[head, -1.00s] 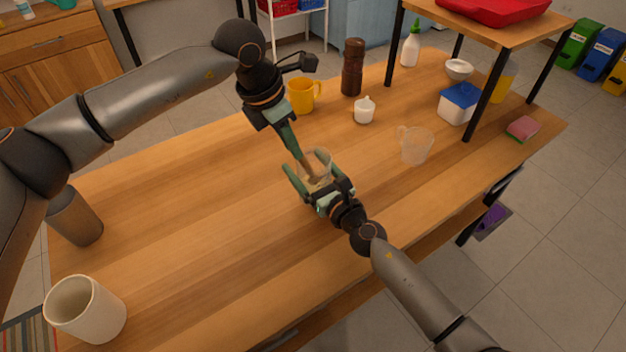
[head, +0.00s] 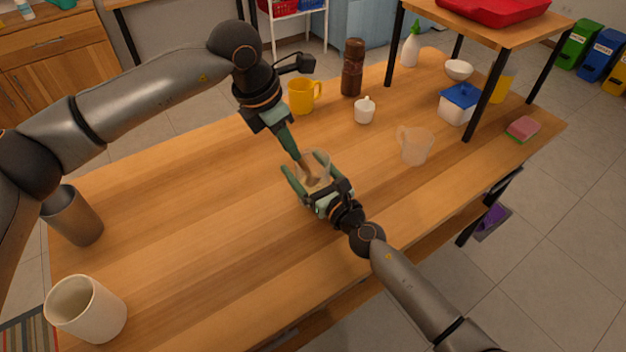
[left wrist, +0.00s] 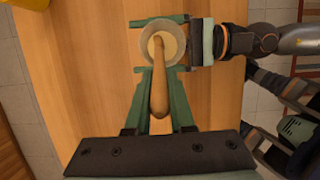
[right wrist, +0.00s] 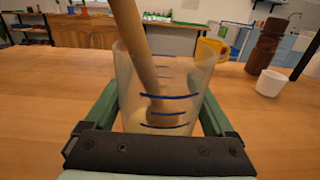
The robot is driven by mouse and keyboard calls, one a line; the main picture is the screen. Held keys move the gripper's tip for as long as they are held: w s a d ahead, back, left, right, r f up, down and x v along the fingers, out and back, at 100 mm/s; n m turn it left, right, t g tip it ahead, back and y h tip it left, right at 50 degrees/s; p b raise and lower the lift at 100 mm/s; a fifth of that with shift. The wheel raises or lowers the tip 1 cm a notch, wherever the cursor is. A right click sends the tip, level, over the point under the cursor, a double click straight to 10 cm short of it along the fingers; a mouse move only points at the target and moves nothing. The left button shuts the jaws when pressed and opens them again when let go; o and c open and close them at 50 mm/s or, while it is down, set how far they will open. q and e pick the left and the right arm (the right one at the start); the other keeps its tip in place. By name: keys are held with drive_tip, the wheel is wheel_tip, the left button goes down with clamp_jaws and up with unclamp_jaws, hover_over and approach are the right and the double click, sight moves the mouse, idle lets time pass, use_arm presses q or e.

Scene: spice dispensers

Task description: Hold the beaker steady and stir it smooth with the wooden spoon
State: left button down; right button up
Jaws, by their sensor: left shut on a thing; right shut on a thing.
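The clear beaker (head: 318,160) stands on the wooden table, with blue marks on its side in the right wrist view (right wrist: 170,75). It holds a pale yellowish content, seen from above in the left wrist view (left wrist: 174,35). My right gripper (head: 309,184) is shut around the beaker, one finger on each side. My left gripper (head: 292,147) is above the beaker, shut on the wooden spoon (left wrist: 159,90). The spoon slants down into the beaker, and its lower end is in the content (right wrist: 158,112).
A yellow mug (head: 301,97), a white lidded pot (head: 364,111) and a brown pepper mill (head: 352,68) stand behind the beaker. A clear jug (head: 416,147) stands to its right. A cream pot (head: 87,309) and a grey-brown cup (head: 76,218) are at the left. The table's middle left is clear.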

use_arm(q)
drive_tip(key=shift+s+f, duration=0.2)
drive_tip(key=shift+f, duration=0.05)
use_arm(e)
drive_tip(key=shift+w+d, duration=0.2)
drive_tip(key=shift+d, duration=0.2)
use_arm(q)
drive_tip(key=shift+r, duration=0.15)
wheel_tip(320, 180, up, 2)
drive_tip(key=shift+w+r, duration=0.15)
drive_tip(key=shift+r, duration=2.35)
use_arm(e)
drive_tip(key=shift+s+a, duration=0.1)
drive_tip(key=shift+a, duration=0.1)
use_arm(q)
drive_tip(key=shift+r, duration=3.25)
use_arm(e)
drive_tip(key=o, duration=1.3)
drive_tip(key=shift+c, duration=0.2)
